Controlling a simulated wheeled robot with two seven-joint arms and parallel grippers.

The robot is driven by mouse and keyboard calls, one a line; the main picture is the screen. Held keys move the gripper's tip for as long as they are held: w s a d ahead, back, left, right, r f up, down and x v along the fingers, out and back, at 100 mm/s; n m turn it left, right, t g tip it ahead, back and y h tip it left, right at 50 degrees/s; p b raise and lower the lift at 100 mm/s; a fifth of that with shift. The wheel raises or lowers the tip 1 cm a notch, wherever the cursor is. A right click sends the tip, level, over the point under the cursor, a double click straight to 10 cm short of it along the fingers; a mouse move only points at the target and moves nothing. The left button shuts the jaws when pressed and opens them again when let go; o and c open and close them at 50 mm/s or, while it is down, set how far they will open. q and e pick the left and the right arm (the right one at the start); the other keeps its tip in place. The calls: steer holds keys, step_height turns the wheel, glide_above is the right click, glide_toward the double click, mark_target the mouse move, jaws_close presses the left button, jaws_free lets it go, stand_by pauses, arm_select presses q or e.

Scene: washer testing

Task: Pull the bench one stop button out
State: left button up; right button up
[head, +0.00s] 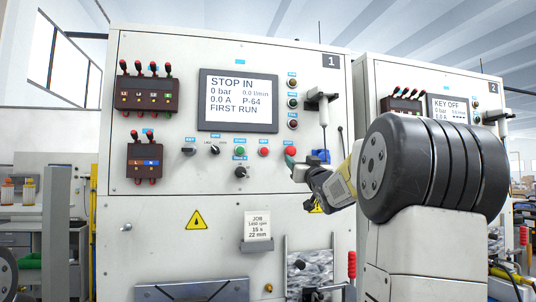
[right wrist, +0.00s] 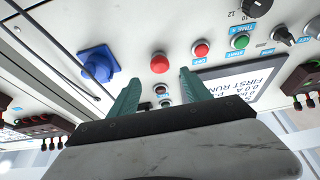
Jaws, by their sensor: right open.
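The bench one stop button (head: 290,151) is a red mushroom head on the front panel of bench 1, at the right end of a row of controls. In the right wrist view, which is upside down, the red stop button (right wrist: 160,63) shows just beyond and between the fingertips. My right gripper (head: 298,168) is close to the button, partly covering its surroundings. Its green fingers (right wrist: 158,82) are open and empty, apart from the button. The bench one screen (head: 238,100) reads "STOP IN", 0 bar, "FIRST RUN". My left gripper is not in view.
A smaller red button (head: 264,152) and a green button (head: 240,152) sit left of the stop button. A blue socket (right wrist: 97,63) is on its other side. Bench 2 (head: 430,75) stands to the right, its screen reading "KEY OFF". A job card (head: 257,225) hangs below.

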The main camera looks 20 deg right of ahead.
mark_target(291, 151)
steer(key=x, duration=0.8)
steer(key=shift+s+r, duration=0.1)
steer(key=shift+r, duration=0.05)
jaws_close()
stand_by(1.2)
